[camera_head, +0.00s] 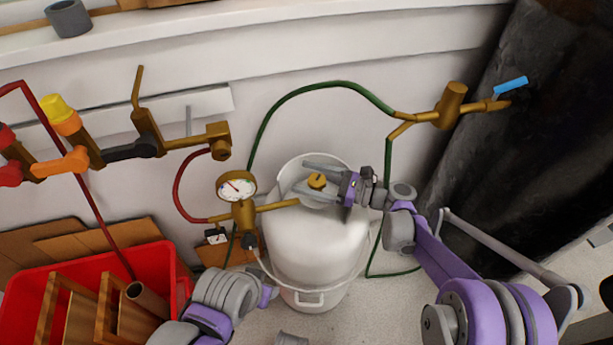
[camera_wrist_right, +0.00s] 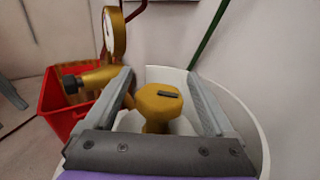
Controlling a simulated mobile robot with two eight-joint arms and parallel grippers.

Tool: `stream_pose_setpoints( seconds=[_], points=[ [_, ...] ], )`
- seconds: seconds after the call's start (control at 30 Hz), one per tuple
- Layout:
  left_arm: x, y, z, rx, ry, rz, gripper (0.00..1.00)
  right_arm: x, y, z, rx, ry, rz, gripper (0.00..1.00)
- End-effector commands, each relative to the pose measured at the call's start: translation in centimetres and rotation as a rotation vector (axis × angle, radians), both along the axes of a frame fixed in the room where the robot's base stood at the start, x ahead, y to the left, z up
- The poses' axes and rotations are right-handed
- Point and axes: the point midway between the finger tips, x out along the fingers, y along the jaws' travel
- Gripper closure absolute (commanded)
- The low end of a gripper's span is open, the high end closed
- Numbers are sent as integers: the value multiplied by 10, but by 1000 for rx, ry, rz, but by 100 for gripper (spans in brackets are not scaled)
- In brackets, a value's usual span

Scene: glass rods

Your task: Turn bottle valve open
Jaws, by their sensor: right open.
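The white gas bottle (camera_head: 316,245) stands on the floor against the wall. Its valve knob (camera_head: 317,181) is small and gold, with a dark mark on top, and sits inside the bottle's white collar. In the right wrist view the knob (camera_wrist_right: 160,101) lies between the two grey fingers. My right gripper (camera_head: 318,182) is open around it, with a visible gap on each side in the right wrist view (camera_wrist_right: 163,100). A brass pipe with a round gauge (camera_head: 236,186) runs to the valve. My left arm shows at the bottom, but its fingers do not.
A red crate (camera_head: 60,270) with wooden pieces stands at the left. A red hose and green hose (camera_head: 290,97) run along the wall. Brass fittings with coloured handles are at upper left, and a brass tap with blue handle (camera_head: 510,86) at upper right, beside a dark drum.

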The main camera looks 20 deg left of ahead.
Motion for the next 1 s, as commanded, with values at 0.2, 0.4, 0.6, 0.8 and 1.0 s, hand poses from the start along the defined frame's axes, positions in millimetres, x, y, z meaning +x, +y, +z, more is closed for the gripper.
stream_pose_setpoints(
  seconds=[0.2, 0.4, 0.6, 0.8, 1.0],
  points=[
    [-1, 0, 7, 0, -2, 0, 50, 1, -40, 1, -1, 0, -5, 11],
    [-2, 0, 12, 0, -3, 0, 50, 1, -79, 1, -1, 0, -4, 11],
    [-2, 0, 14, 0, -4, 0, 50, 1, -100, 1, 0, 0, -1, 11],
    [-2, 0, 15, 0, -4, 0, 50, 1, -103, 0, 0, 0, 0, 11],
    [-2, 0, 15, 0, -4, 0, 50, 1, -102, 0, 0, -1, -2, 11]
  ],
)
